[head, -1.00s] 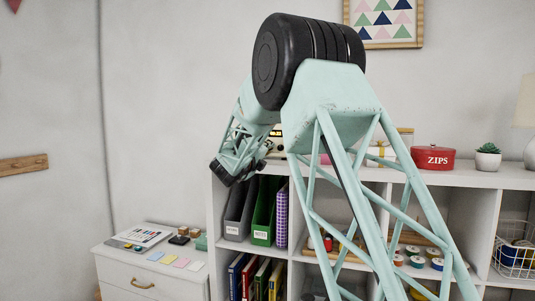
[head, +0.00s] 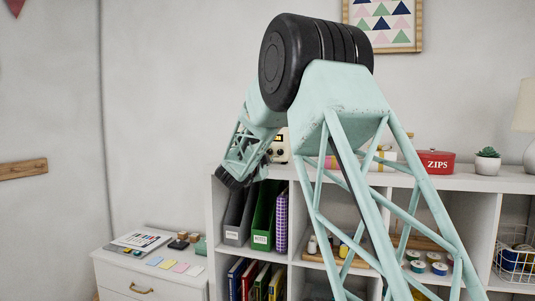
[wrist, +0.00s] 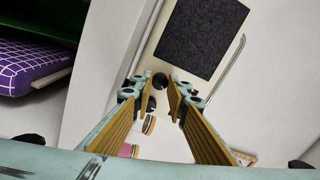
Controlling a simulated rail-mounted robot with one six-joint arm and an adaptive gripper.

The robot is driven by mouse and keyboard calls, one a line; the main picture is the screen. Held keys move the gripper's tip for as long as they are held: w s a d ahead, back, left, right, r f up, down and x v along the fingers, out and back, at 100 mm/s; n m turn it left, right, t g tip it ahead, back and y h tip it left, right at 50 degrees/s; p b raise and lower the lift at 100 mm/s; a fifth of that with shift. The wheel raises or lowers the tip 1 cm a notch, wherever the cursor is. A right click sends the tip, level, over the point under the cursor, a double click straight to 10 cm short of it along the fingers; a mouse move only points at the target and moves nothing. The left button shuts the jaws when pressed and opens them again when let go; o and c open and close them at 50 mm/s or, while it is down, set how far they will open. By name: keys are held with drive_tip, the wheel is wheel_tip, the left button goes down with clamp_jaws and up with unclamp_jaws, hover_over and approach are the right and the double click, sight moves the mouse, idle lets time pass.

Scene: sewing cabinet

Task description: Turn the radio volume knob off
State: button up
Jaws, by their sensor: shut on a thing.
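The cream radio (head: 279,148) stands on top of the white shelf, partly hidden behind my arm in the head view. In the wrist view the radio's cream front shows with a dark speaker panel (wrist: 201,36). A small dark round knob (wrist: 160,80) lies between my gripper's fingertips. A second dark knob (wrist: 151,103) shows just below it, between the fingers. My gripper (wrist: 160,89) is shut on the upper knob; exact contact is hard to see. The knob's pointer mark is not readable. In the head view my gripper is mostly hidden beside the radio.
The white shelf (head: 465,182) holds a red ZIPS tin (head: 436,163) and a small plant (head: 487,161) to the right. Below the radio are file holders (head: 263,215) and a purple checked binder (head: 281,219). A low drawer cabinet (head: 118,275) stands at the left.

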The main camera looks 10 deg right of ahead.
drive_tip(key=n+p, duration=0.2)
drive_tip(key=n, duration=0.2)
drive_tip(key=shift+r+n, duration=0.1)
drive_tip(key=shift+n, duration=0.3)
drive_tip(key=n+p, duration=0.2)
drive_tip(key=n, duration=0.2)
drive_tip(key=shift+d+y, duration=0.1)
drive_tip(key=shift+y, duration=0.3)
drive_tip(key=shift+o, duration=0.2)
drive_tip(key=shift+n, duration=0.3)
drive_tip(key=o, duration=0.6)
drive_tip(key=shift+c, duration=0.2)
drive_tip(key=shift+m, duration=0.6)
